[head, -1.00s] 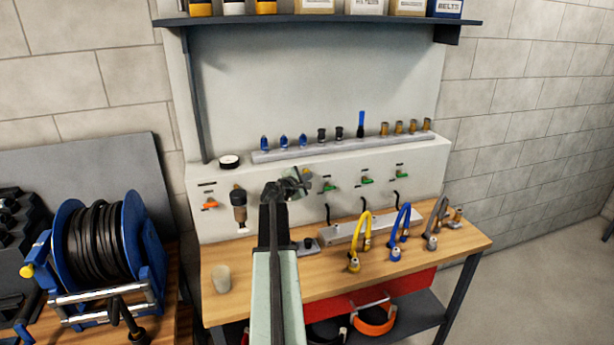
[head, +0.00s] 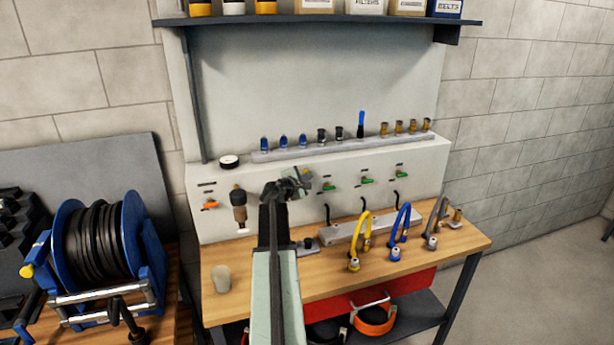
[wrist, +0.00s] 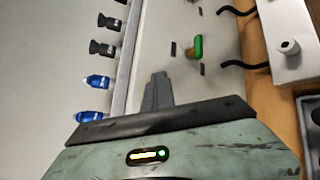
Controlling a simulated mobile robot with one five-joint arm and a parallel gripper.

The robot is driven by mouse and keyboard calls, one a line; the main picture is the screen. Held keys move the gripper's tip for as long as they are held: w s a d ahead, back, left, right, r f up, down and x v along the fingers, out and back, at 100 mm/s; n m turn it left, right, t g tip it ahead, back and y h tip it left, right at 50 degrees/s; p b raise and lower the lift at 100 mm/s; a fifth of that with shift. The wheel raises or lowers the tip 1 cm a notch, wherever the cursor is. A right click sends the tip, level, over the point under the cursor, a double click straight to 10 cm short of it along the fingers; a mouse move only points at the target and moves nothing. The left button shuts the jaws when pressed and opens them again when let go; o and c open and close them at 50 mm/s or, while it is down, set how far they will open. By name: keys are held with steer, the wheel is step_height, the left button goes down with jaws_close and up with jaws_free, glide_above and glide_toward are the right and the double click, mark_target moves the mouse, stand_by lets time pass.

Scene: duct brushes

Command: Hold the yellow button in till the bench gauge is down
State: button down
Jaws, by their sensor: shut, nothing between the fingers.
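My gripper (head: 302,180) is at the front of the pale bench panel, with its fingers together and nothing held. In the wrist view the closed fingers (wrist: 157,90) point at the panel face. A small yellow spot (head: 306,171), which looks like the yellow button, shows just beside the fingertips in the head view. I cannot tell whether the fingers touch it or whether it is pressed in. In the wrist view it is hidden behind the fingers. A round gauge (head: 229,161) with a black rim and white face sits on the panel's left top; its needle is too small to read.
Green-handled valves (head: 367,180) stick out right of my gripper, and an orange-handled one (head: 210,204) is at the left. Blue and black fittings stand on the rail (head: 300,153) above. Yellow, blue and grey hoses (head: 403,225) stand on the wooden bench (head: 330,280).

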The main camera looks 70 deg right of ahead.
steer(key=shift+s+a, duration=0.55)
steer(key=shift+a, duration=0.2)
steer(key=shift+s+a, duration=0.1)
steer(key=s+a, duration=0.1)
steer(key=a, duration=0.1)
steer(key=s+a, duration=0.1)
steer(key=s, duration=0.1)
steer(key=shift+a, duration=0.35)
